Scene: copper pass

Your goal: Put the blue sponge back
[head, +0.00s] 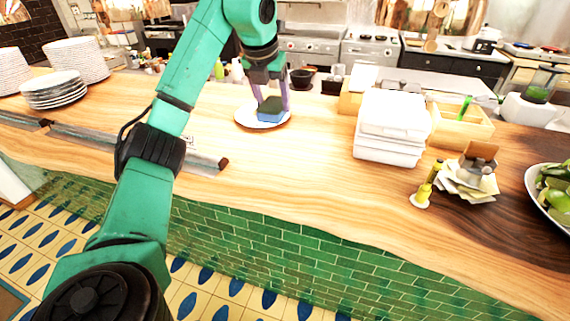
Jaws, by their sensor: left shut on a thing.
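The blue sponge (270,115) has a blue lower part and a dark top. It is at a white plate (245,118) on the wooden counter. My left gripper (271,104) points down from above and is shut on the sponge, with one finger on each side of it. I cannot tell whether the sponge touches the plate or is held just above it. My right gripper is not in the head view.
White stacked containers (390,128) stand right of the plate, with a wooden box (462,128) behind. A small yellow-green bottle (425,188) and a bowl of green produce (541,190) are farther right. Plate stacks (54,91) are at left. Counter (300,165) in front is clear.

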